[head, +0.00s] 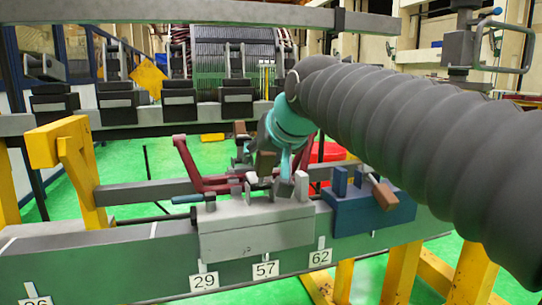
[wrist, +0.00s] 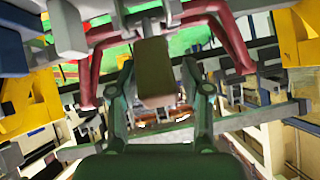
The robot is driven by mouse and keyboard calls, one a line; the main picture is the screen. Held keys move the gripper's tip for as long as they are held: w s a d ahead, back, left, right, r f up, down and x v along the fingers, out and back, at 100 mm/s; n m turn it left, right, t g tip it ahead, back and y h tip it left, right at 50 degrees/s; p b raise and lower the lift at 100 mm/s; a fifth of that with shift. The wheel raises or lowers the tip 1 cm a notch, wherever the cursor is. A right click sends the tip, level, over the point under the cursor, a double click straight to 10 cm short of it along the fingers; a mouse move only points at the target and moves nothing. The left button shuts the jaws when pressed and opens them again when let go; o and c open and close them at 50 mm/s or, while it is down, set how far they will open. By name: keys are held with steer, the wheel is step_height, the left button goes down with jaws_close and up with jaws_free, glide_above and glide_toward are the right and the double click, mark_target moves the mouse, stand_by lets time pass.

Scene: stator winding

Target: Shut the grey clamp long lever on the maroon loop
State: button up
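The grey clamp (head: 255,228) sits on the grey rail in the head view. The maroon loop (head: 184,160) rises behind it, with its lower bar passing close behind the clamp top; the loop also arches across the top of the wrist view (wrist: 90,75). A brown block-shaped handle (wrist: 154,75), apparently the long lever's, stands between my fingers in the wrist view. It also shows above the clamp in the head view (head: 265,164). My gripper (wrist: 160,72) is open around this handle, with visible gaps on both sides. My arm hides part of the clamp's jaw area.
A blue clamp (head: 375,210) with a brown-handled lever (head: 384,194) stands right of the grey clamp. A teal-handled bar (head: 188,199) sticks out left. A yellow post (head: 75,160) stands at left. Black blocks (head: 118,103) line a rear beam.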

steer(key=shift+o, duration=0.2)
steer(key=shift+d, duration=0.1)
steer(key=shift+s+d+r, duration=0.1)
steer(key=shift+s+r, duration=0.05)
steer(key=shift+r, duration=0.05)
steer(key=v, duration=1.1)
steer(key=shift+s, duration=0.25)
steer(key=shift+r, duration=0.1)
steer(key=s+d+f+g+h, duration=0.15)
steer(key=d+f, duration=0.25)
steer(key=f, duration=0.6)
steer(key=s+d+f+g+h, duration=0.1)
steer(key=s+d+f, duration=0.2)
steer(key=f, duration=0.6)
steer(key=s+d+f+g+h, duration=0.1)
steer(key=s+d+f, duration=0.25)
steer(key=f, duration=0.65)
steer(key=s+d+f+m+h, duration=0.1)
steer(key=s+d+f+m, duration=0.2)
steer(key=s+d+f, duration=0.2)
steer(key=shift+s+d+f+h, duration=0.4)
steer(key=shift+d+f, duration=0.3)
steer(key=shift+d, duration=0.35)
